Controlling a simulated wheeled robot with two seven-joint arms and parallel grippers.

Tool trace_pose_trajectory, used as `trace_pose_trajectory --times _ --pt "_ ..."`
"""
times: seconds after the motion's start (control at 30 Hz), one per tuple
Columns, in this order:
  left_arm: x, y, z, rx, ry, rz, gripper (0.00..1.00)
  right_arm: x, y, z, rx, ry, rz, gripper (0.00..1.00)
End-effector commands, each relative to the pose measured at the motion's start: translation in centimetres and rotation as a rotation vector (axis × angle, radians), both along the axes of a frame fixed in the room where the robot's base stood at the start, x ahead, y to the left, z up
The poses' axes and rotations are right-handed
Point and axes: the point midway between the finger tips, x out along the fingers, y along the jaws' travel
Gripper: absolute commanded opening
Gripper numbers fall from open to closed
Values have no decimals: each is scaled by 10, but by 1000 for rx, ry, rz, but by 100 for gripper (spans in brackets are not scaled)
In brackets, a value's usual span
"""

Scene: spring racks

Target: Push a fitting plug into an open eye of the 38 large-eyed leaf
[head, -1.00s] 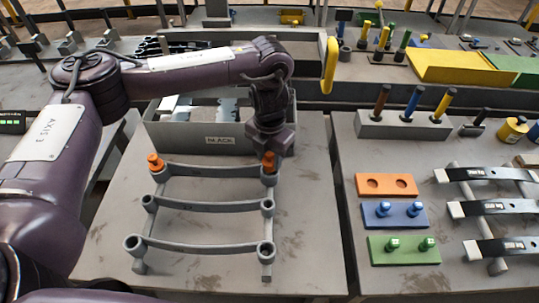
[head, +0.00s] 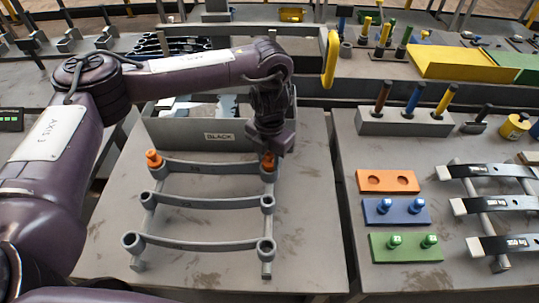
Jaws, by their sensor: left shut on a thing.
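Three grey leaves lie across a rack; their markings are too small to read, so I cannot tell which is the 38. The far leaf (head: 211,168) has an orange plug (head: 154,160) standing in its left eye. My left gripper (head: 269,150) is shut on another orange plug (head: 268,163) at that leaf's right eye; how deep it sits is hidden. The middle leaf (head: 205,204) and near leaf (head: 195,245) have open, empty eyes. The orange holder (head: 388,173) has two empty holes. Blue plugs (head: 383,205) and green plugs (head: 394,240) stand in their holders. My right gripper is not in view.
A grey bin marked BLACK (head: 190,134) stands behind the leaves. To the right, a block (head: 402,126) holds brown, blue and yellow-handled tools. Dark leaves with pale ends (head: 495,206) rest on a rack at the far right. The bench in front of the rack is clear.

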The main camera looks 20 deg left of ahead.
Motion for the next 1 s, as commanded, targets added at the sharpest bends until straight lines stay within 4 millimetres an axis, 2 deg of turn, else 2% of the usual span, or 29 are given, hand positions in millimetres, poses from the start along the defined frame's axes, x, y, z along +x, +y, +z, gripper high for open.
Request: trace_pose_trajectory --times 0.47,0.5,0.67,0.87,1.0 --pt "0 0 -10 -1 0 0 20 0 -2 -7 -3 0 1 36" --pt "0 0 -9 -1 0 0 40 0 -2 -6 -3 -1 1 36" --pt "0 0 -9 0 0 0 61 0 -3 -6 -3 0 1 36" --pt "0 0 -9 0 0 0 62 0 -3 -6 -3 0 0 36" --pt "0 0 -10 0 0 0 80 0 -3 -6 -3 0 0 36"
